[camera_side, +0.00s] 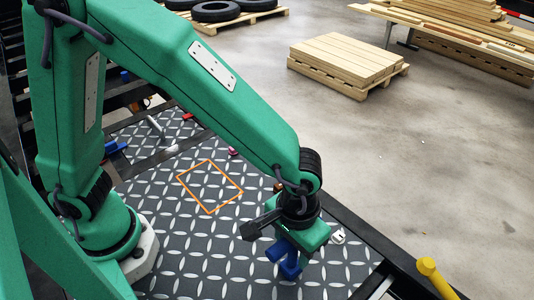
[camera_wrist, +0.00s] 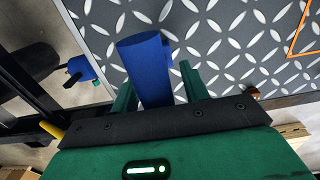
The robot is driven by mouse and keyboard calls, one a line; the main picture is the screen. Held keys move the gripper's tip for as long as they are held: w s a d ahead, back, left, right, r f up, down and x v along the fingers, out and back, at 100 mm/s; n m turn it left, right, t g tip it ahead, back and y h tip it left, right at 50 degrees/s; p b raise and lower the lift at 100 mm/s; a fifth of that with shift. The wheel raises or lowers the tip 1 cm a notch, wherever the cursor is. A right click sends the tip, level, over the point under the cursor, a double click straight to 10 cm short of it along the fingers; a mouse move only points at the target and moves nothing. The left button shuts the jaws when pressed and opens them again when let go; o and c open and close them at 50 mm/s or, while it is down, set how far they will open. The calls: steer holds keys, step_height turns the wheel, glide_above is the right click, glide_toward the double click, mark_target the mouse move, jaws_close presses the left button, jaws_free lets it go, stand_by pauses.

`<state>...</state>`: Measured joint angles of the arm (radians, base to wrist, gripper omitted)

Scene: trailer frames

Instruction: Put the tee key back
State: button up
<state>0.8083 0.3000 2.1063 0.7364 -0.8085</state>
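A blue piece (camera_side: 288,258) with a thick round bar and a second part beside it sits between the jaws of my gripper (camera_side: 290,245). I take it for the tee key. In the wrist view the blue piece (camera_wrist: 147,68) stands between the two green fingers of my gripper (camera_wrist: 160,95), which appear closed on it. My gripper hides part of it, and I cannot tell whether it touches the plate. An orange square outline (camera_side: 226,202) lies on the patterned plate to the left of my gripper. Its corner shows at the right in the wrist view (camera_wrist: 298,35).
The dark diamond-patterned plate (camera_side: 185,245) has dark rails, including one (camera_side: 360,230) at the right. A blue item (camera_side: 115,148) and a silver tool (camera_side: 155,126) lie at its far left. A small silver part (camera_side: 338,237) is right of my gripper. A yellow post (camera_side: 435,277) stands at lower right.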

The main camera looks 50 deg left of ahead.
step_height(320, 180, up, 12)
steer(key=shift+r, duration=0.15)
stand_by(0.7)
stand_by(0.5)
steer(key=shift+w+a+r, duration=0.15)
steer(key=shift+a, duration=0.2)
steer(key=s+a+r+t, duration=0.2)
steer(key=a, duration=1.1)
steer(key=s+a+r+t, duration=0.2)
steer(key=a+r+t, duration=0.1)
steer(key=a, duration=1)
steer(key=shift+a+t, duration=0.3)
steer(key=shift+a, duration=0.05)
steer(key=shift+c, duration=0.4)
